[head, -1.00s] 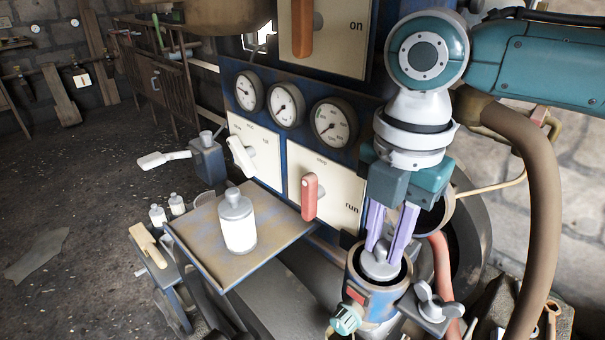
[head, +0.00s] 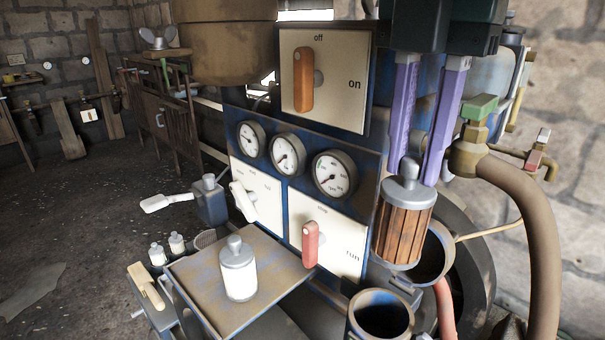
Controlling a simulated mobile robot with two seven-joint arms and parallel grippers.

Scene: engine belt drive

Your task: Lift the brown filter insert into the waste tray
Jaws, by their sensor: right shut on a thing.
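The brown filter insert (head: 402,235) is a ribbed cylinder with a grey cap and knob. It hangs nearly upright in the air, above the open filter housing (head: 381,315) at the bottom of the head view. My right gripper (head: 416,171) is shut on the knob of its cap, with purple fingers coming down from above. The housing's round mouth is open, and its inside looks dark and empty. I cannot tell for certain which part in view is the waste tray. My left gripper is not in view.
A blue-edged shelf (head: 206,275) left of the housing bears a white capped cylinder (head: 239,272). The panel with gauges and a red lever (head: 310,244) stands close behind the insert. A thick brown hose (head: 540,240) and a grey ring-shaped part (head: 445,262) are on the right.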

